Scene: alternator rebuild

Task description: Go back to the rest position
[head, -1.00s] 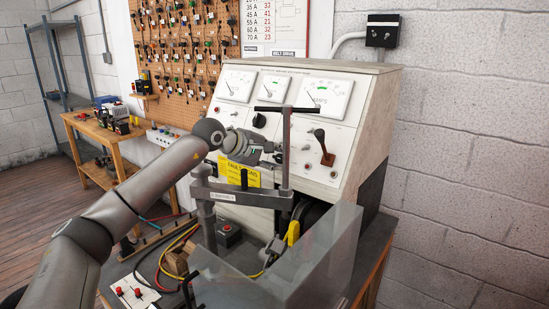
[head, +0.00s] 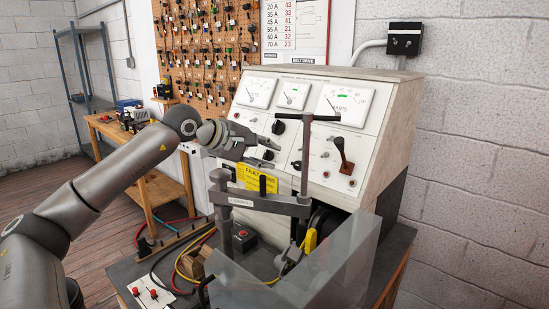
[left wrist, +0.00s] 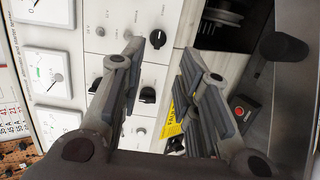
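My left gripper (head: 277,156) is in front of the left part of the slanted test-bench panel (head: 318,130), its fingers pointing right. In the left wrist view its two fingers (left wrist: 172,62) are spread, with nothing between them but the panel and a yellow label behind. No contact with the panel shows. The gripper is above the yellow label (head: 257,181) and left of the upright T-handle (head: 305,160) of the grey clamp. My right gripper is in neither view.
The clamp arm (head: 265,203) stands close below my left gripper. A clear guard (head: 335,270), cables, a red-button box (head: 244,238) and a red-switch plate (head: 151,291) are on the bench. A wooden side table (head: 160,190) stands behind my left arm.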

